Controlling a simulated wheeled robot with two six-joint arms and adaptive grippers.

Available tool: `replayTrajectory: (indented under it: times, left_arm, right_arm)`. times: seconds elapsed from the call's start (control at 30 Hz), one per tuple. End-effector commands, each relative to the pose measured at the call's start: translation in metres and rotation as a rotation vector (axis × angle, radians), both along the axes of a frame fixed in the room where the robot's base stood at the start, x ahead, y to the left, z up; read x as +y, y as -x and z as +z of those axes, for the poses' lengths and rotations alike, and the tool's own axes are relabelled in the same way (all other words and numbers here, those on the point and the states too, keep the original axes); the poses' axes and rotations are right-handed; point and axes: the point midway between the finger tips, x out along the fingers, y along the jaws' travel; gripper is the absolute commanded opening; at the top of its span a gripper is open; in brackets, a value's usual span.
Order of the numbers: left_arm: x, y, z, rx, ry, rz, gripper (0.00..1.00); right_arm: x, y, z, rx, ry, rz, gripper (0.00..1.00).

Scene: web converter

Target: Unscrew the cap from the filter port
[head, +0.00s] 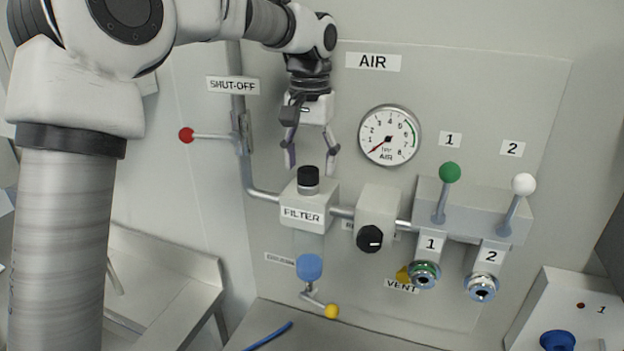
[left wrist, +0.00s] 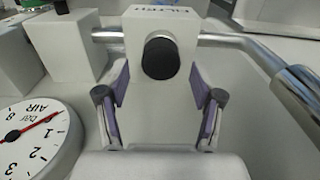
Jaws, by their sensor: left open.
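The black cap (head: 308,176) sits upright on a light collar on top of the white filter block (head: 302,213), which is labelled FILTER. In the left wrist view the cap (left wrist: 161,58) shows end-on between the fingers, on the block face (left wrist: 153,100). My left gripper (head: 311,160) points down just above the cap, with its fingers spread to either side and clear of it. In the left wrist view my left gripper (left wrist: 160,100) is open and empty. My right gripper is in neither view.
A gauge (head: 389,135) is right of my left gripper. The red-knobbed shut-off lever (head: 210,136) is to its left. A black regulator knob (head: 369,239), green lever knob (head: 449,172) and white lever knob (head: 524,184) stand right of the filter. A blue drain piece (head: 309,267) hangs below.

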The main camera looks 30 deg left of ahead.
Motion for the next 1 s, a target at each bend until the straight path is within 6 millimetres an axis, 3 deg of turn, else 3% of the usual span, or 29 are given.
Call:
replayTrajectory:
  times: [0.03, 0.2, 1.0]
  left_arm:
    - [-0.0001, 0.0003, -0.0089, 0.001, 0.0, 0.0, 0.67]
    - [-0.0001, 0.0002, -0.0171, 0.0, 0.0, 0.0, 0.67]
    - [-0.001, 0.0001, -0.0173, 0.001, 0.0, 0.0, 0.67]
  right_arm:
    - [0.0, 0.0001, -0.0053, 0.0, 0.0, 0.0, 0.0]
    - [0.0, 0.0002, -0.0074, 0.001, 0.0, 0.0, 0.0]
    - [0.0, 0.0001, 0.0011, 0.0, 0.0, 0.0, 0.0]
